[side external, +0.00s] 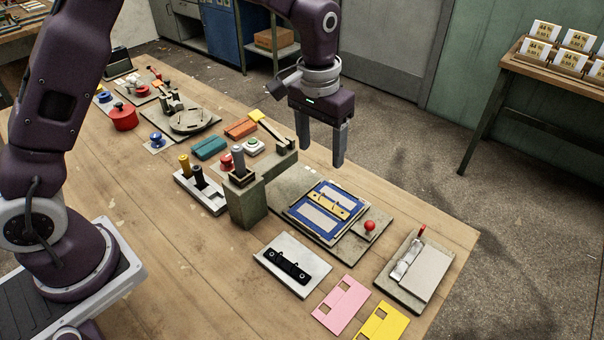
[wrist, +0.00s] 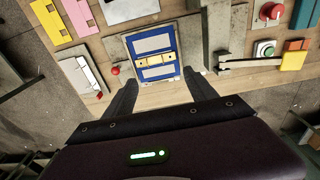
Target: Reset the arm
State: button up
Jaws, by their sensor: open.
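My gripper (side external: 321,143) is open and empty, held in the air above the far side of the wooden bench (side external: 155,215). Its two fingers hang downward, well apart. In the wrist view my gripper (wrist: 163,92) also shows both fingers spread with nothing between them. Beyond the fingertips in that view lies a blue-framed panel with a yellow bar (wrist: 154,55). The same blue-framed panel (side external: 312,222) sits on a grey base on the bench, below my gripper and slightly to its left in the side view.
A grey post fixture (side external: 246,200) stands left of the panel. A red ball knob (side external: 369,226), a grey clamp board (side external: 425,273), a black-handled plate (side external: 290,264) and pink and yellow cards (side external: 342,303) lie nearby. Several blocks and buttons are farther back. The air around my gripper is clear.

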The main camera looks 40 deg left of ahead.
jog(key=s+a+r+t, duration=0.2)
jog(key=s+a+r, duration=0.2)
jog(key=s+r, duration=0.65)
jog(key=s+a+r+t, duration=0.1)
jog(key=s+a, duration=0.1)
jog(key=s, duration=0.7)
jog(key=s+a+r+t, duration=0.1)
jog(key=s+r, duration=0.1)
jog(key=s, duration=0.7)
jog(key=shift+a+t, duration=0.35)
jog(key=shift+t, duration=0.05)
